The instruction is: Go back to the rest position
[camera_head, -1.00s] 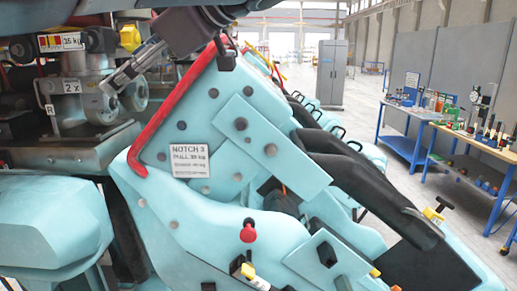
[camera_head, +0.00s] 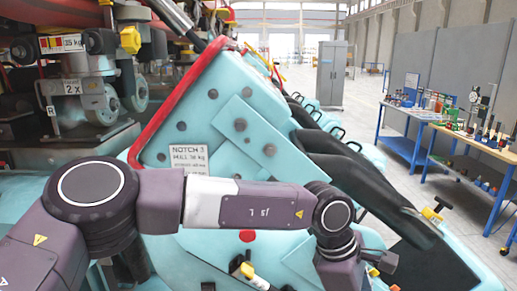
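My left arm (camera_head: 260,204) crosses the lower half of the head view from the left. It passes in front of the pale-blue coaster car, and its wrist end points down out of the bottom edge at centre right. Neither my left nor my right gripper shows, so I cannot see whether they are open or shut. The pale-blue coaster car (camera_head: 225,120) has a red-edged side panel with a white "NOTCH 3" label (camera_head: 188,158). The arm hides part of the car below that label.
Wheel machinery (camera_head: 85,95) with a "2 X" tag stands at left. Black restraint bars (camera_head: 360,180) run along the car at right. Two blue workbenches (camera_head: 465,150) with tools stand farther right. A grey cabinet (camera_head: 331,74) stands behind, with open floor between.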

